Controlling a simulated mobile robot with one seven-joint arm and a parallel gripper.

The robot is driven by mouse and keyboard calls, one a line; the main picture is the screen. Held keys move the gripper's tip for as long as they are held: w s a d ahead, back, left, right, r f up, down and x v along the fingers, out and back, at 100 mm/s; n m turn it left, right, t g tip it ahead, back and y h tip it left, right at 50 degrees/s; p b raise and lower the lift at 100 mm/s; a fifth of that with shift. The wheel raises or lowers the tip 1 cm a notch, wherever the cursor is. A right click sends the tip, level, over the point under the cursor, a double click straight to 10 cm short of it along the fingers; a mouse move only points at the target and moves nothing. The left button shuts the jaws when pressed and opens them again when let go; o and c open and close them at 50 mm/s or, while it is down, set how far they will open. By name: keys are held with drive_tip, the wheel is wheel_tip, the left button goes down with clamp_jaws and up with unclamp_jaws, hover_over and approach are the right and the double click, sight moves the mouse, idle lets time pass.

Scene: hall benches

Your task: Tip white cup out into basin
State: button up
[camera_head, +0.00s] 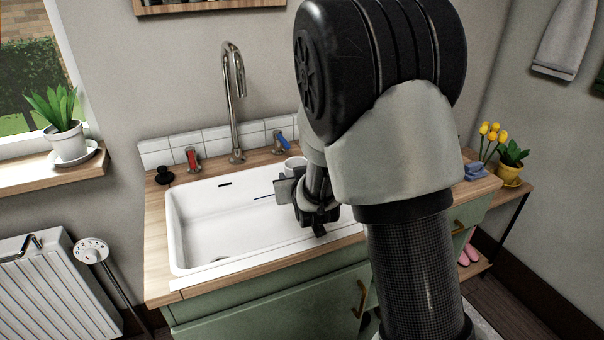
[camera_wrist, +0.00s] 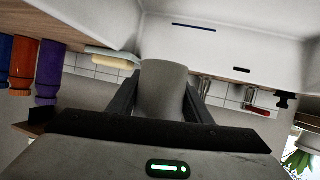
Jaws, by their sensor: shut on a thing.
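The white cup (camera_head: 295,163) shows in the head view just behind my gripper (camera_head: 291,188), over the right part of the white basin (camera_head: 180,230). My gripper is shut on the cup. In the wrist view, the cup (camera_wrist: 163,90) sits between the two dark fingers and looks pale grey in shadow. Its contents are hidden, and I cannot tell its exact tilt. The basin (camera_wrist: 240,48) fills the upper part of the wrist view, which is turned over. My arm covers the basin's right end in the head view.
A tall curved faucet (camera_head: 235,105) stands behind the basin, between a red tap (camera_head: 192,158) and a blue tap (camera_head: 279,141). A black stopper (camera_head: 164,175) lies on the wooden counter at left. In the wrist view, a sponge (camera_wrist: 112,62) and several coloured containers (camera_wrist: 48,72) are at left.

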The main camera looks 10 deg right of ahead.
drive_tip(key=a+n+h+p, duration=0.1)
drive_tip(key=n+p, duration=0.1)
drive_tip(key=a+f+n+t+h+p, duration=0.1)
drive_tip(key=n+h+p, duration=0.1)
drive_tip(key=n+p, duration=0.1)
drive_tip(key=a+f+n+h+p, duration=0.1)
drive_tip(key=n+h+p, duration=0.1)
drive_tip(key=n+p, duration=0.1)
drive_tip(key=shift+s+a+t, duration=0.15)
drive_tip(key=shift+a+t, duration=0.05)
drive_tip(key=shift+t, duration=0.2)
idle(0.9)
idle(0.5)
drive_tip(key=shift+r+n, duration=0.2)
drive_tip(key=shift+n, duration=0.1)
drive_tip(key=shift+f+h, duration=0.2)
drive_tip(key=shift+h, duration=0.1)
